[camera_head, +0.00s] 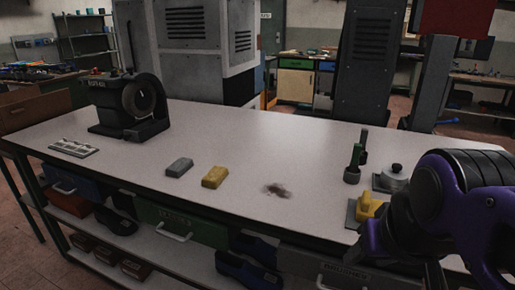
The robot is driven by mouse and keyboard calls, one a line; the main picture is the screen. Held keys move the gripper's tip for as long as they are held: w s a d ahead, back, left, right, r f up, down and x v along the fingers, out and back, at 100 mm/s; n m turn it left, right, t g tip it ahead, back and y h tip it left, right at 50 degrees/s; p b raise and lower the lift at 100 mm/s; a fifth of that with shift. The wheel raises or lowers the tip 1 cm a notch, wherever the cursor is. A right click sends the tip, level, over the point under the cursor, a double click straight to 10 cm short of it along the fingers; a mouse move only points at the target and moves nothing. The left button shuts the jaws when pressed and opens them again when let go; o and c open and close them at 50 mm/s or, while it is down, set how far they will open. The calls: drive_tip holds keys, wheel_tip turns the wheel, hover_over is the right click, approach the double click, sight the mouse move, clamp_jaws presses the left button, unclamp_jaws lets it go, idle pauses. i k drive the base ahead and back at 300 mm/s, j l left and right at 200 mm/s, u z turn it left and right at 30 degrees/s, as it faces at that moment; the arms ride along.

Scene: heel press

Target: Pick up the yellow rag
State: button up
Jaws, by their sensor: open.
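A second yellow piece (370,206) sits on a small grey plate at the table's right front, partly beside my arm. It looks like a hard part rather than cloth. My purple and black arm fills the lower right, well to the right of the yellow rag. The fingers of my gripper do not show.
A grey block (178,167) lies just left of the yellow rag. A black machine (133,104) stands at the back left, near a flat pale tray (73,148). Dark green-topped upright posts (354,164) and a knobbed metal part (393,178) stand at right.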

sight(215, 176)
drive_tip(key=i+j, duration=0.1)
drive_tip(key=j, duration=0.45)
drive_tip(key=i+j+z, duration=0.15)
drive_tip(key=j, duration=0.95)
drive_tip(key=i+z, duration=0.05)
